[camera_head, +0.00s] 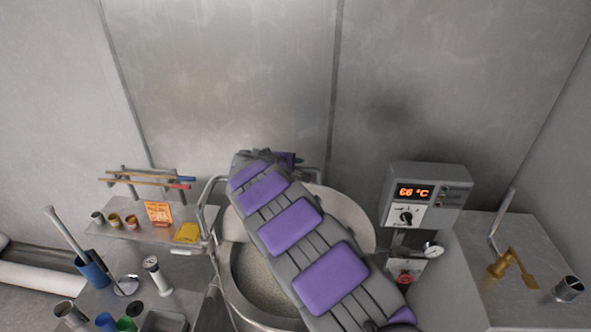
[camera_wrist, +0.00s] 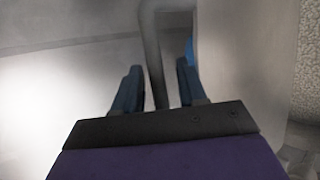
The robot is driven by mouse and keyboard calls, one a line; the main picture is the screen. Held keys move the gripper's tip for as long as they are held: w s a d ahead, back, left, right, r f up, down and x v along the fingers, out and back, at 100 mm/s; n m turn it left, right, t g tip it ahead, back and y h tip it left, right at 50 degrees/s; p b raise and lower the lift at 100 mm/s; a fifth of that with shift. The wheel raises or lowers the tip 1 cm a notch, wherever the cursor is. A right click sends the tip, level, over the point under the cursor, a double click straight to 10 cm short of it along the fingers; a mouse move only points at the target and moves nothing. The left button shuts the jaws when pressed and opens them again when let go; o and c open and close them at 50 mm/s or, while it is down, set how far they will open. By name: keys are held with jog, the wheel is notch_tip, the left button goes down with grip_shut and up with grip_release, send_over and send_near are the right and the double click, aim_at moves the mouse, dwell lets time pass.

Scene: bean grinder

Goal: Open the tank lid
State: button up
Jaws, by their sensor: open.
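The round metal tank (camera_head: 232,290) stands in the middle of the head view, with grainy contents (camera_head: 258,275) visible on its left side. A pale curved panel (camera_head: 350,222), apparently the lid, stands raised at the tank's back right; my arm hides much of it. In the wrist view, a bent grey bar (camera_wrist: 152,45) runs between the fingers of my open gripper (camera_wrist: 158,82). I cannot tell if the fingers touch it. A pale panel (camera_wrist: 240,65) is right of the bar, with grainy contents (camera_wrist: 309,60) beyond. In the head view my gripper is mostly hidden behind my arm.
A control box (camera_head: 425,195) reading 66 °C stands right of the tank, above a gauge (camera_head: 433,250). A side table (camera_head: 515,238) holds a brass tool (camera_head: 507,265) and a metal cup (camera_head: 568,288). Shelves with cups and tools crowd the left. A metal wall (camera_head: 225,75) is behind.

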jog(key=shift+s+r, duration=0.1)
jog(key=shift+s+a+r, duration=0.1)
jog(key=shift+s+r, duration=0.1)
jog(key=shift+s, duration=0.05)
jog(key=b+v, duration=0.2)
jog(key=v, duration=1.4)
jog(key=shift+a, duration=0.25)
jog(key=shift+s, duration=0.1)
